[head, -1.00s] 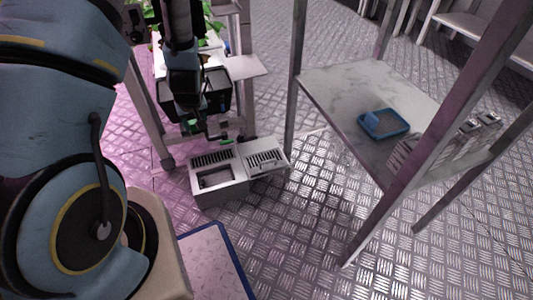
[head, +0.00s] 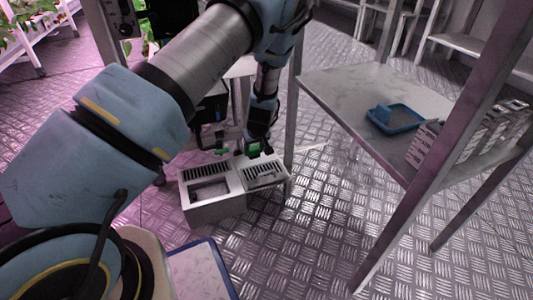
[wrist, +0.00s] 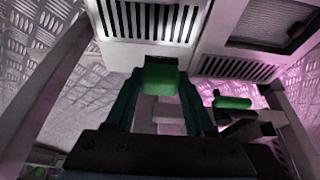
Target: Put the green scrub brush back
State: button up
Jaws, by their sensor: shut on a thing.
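My gripper (head: 254,153) is shut on a green block-shaped thing (wrist: 160,76), which I take to be the green scrub brush (head: 254,149). In the head view it is held just behind the grey box station (head: 213,208), near its right slotted panel (head: 264,173). In the wrist view the brush sits between both fingers, close to the slotted panel (wrist: 150,20); I cannot tell whether they touch. Its bristles are not visible. A second green piece, a short cylinder (wrist: 232,103), sits beside the gripper; it also shows in the head view (head: 220,152).
The station has a rectangular opening (head: 209,191) at its left. A rack with a pale shelf (head: 340,85) stands at right, its post close to my arm. A blue tray (head: 395,118) lies on that shelf. A blue-edged pad (head: 200,270) lies in front. Floor between is clear.

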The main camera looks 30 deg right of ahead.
jog(key=w+d+b, duration=0.1)
jog(key=w+d, duration=0.1)
jog(key=w+d+f+b, duration=0.1)
jog(key=d, duration=0.2)
jog(key=w+d+b, duration=0.2)
jog(key=shift+w+d+f, duration=0.3)
jog(key=shift+d+f, duration=0.05)
jog(key=shift+f, duration=0.05)
notch_tip(320, 180, down, 5)
jog(key=b, duration=0.3)
jog(key=shift+d+f+b, duration=0.1)
jog(key=shift+f+b, duration=0.15)
jog(key=shift+b, duration=0.1)
jog(key=shift+w+d+r, duration=0.1)
jog(key=o, duration=1.3)
